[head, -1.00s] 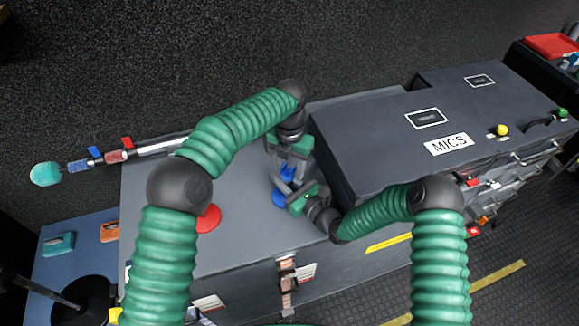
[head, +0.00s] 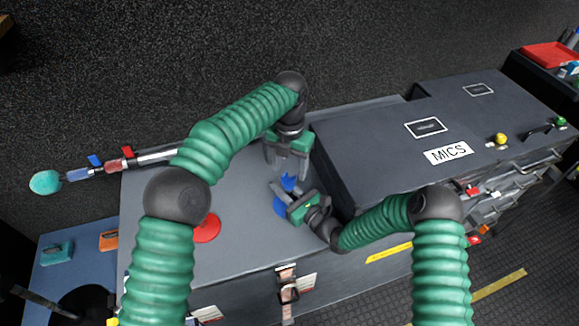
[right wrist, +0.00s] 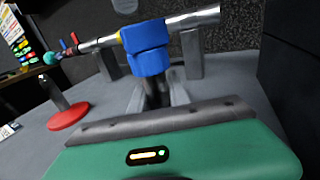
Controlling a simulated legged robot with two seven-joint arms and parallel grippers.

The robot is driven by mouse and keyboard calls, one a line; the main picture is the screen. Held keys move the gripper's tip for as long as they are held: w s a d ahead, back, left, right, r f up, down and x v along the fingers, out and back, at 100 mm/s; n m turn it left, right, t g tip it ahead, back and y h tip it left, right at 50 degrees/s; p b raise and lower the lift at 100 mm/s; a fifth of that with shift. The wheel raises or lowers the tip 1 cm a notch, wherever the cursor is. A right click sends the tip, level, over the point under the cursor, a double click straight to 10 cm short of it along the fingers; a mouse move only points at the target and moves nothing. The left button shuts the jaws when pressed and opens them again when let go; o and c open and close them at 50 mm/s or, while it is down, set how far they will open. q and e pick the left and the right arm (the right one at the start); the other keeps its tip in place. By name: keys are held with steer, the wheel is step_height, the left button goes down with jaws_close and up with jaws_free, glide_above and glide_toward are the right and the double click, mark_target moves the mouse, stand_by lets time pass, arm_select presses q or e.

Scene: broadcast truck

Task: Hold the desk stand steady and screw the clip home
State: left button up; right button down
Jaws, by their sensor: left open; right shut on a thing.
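The blue clip (head: 288,181) sits at the top of the desk stand, whose blue round base (head: 279,206) rests on the grey case top. In the right wrist view the clip (right wrist: 148,47) stands over a dark post (right wrist: 158,95). My right gripper (head: 277,190) is shut on the desk stand's post, below the clip; its fingers and body hide part of the base. My left gripper (head: 287,163) is open just behind and above the clip.
A red round base (head: 207,229) with an upright post (right wrist: 68,116) stands to the left. A metal pole (head: 160,154) with coloured clips and a teal end lies along the back edge. The raised MICS case (head: 385,160) bounds the right side closely.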

arm_select(q)
steer(key=n, duration=0.5)
steer(key=shift+n, duration=0.3)
steer(key=n, duration=0.9)
steer(key=shift+s+a+r+n, duration=0.1)
steer(key=shift+r+n, duration=0.05)
steer(key=shift+n, duration=0.15)
steer(key=n, duration=0.6)
steer(key=shift+r, duration=0.15)
steer(key=n, duration=0.6)
steer(key=shift+r+n, duration=0.2)
steer(key=shift+n, duration=0.2)
steer(key=n, duration=0.6)
steer(key=shift+r+n, duration=0.2)
steer(key=shift+n, duration=0.1)
steer(key=n, duration=0.3)
steer(key=shift+r, duration=0.1)
steer(key=n, duration=0.6)
steer(key=shift+r, duration=0.3)
steer(key=n, duration=0.5)
steer(key=shift+r+n, duration=0.25)
steer(key=shift+n, duration=0.15)
